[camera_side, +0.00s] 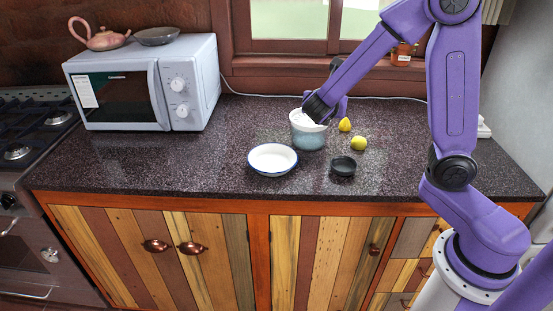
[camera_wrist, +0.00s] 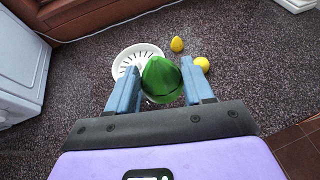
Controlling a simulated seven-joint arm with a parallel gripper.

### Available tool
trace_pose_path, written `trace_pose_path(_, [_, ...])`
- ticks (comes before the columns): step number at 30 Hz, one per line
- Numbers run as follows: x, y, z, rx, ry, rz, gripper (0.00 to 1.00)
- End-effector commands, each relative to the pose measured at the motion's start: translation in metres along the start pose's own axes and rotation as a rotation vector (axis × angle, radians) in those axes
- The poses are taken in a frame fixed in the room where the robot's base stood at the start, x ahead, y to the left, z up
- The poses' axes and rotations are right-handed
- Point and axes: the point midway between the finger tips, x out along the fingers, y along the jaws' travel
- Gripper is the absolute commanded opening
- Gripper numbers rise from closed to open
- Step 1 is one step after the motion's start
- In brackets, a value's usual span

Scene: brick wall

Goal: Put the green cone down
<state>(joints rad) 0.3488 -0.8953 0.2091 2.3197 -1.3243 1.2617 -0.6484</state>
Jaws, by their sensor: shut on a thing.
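The green cone (camera_wrist: 161,80) is held between the two blue-grey fingers of my gripper (camera_wrist: 161,72) in the wrist view. In the side view my gripper (camera_side: 318,106) reaches down at a pot (camera_side: 309,137) with a white top and a blue-grey lower part. The cone cannot be made out in the side view. In the wrist view a round white slotted container (camera_wrist: 122,62) shows behind the cone and the left finger. I cannot tell whether the cone touches it.
Two yellow fruits (camera_side: 345,124) (camera_side: 358,143) lie right of the pot. A white blue-rimmed bowl (camera_side: 272,158) and a small dark bowl (camera_side: 343,166) stand in front. A microwave (camera_side: 146,86) stands at left. The dark countertop (camera_side: 440,172) is clear at the front right.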

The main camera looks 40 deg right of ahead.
Motion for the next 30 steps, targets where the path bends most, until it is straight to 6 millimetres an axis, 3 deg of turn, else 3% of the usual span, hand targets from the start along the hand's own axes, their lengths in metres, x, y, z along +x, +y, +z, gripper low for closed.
trace_pose_path(8, [-0.025,0.013,-0.035,-0.119,0.000,0.276,0.22])
trace_pose_path(18, [-0.056,0.013,-0.075,-0.223,0.001,0.530,0.22])
trace_pose_path(24, [-0.063,0.012,-0.083,-0.243,0.000,0.583,0.22])
trace_pose_path(30, [-0.055,0.022,-0.086,-0.244,-0.001,0.584,0.22])
